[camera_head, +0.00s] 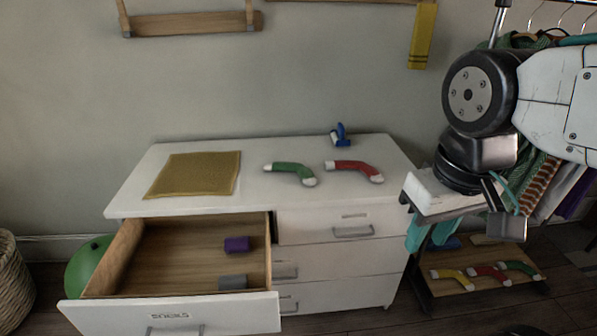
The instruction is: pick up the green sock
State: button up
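A green sock (289,171) with white ends lies bent on the white dresser top (270,202), near its middle. A red sock (355,170) with white ends lies just to its right, apart from it. Another green sock (520,270) lies on the low wooden shelf at the lower right. My gripper (508,226) is at the right, beyond the dresser's right edge and apart from the sock on top. Its fingers are not clear enough to show whether they are open or shut.
The dresser's upper left drawer (190,262) is open, holding a purple item (237,244) and a grey item (233,282). A mustard cloth (195,174) and a blue object (340,135) lie on top. A clothes rack (555,40) stands at right, a basket (12,285) at left.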

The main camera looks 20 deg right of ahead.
aim_at(308, 177)
jog(key=z, duration=0.8)
jog(key=i, duration=1.45)
jog(key=u, duration=0.85)
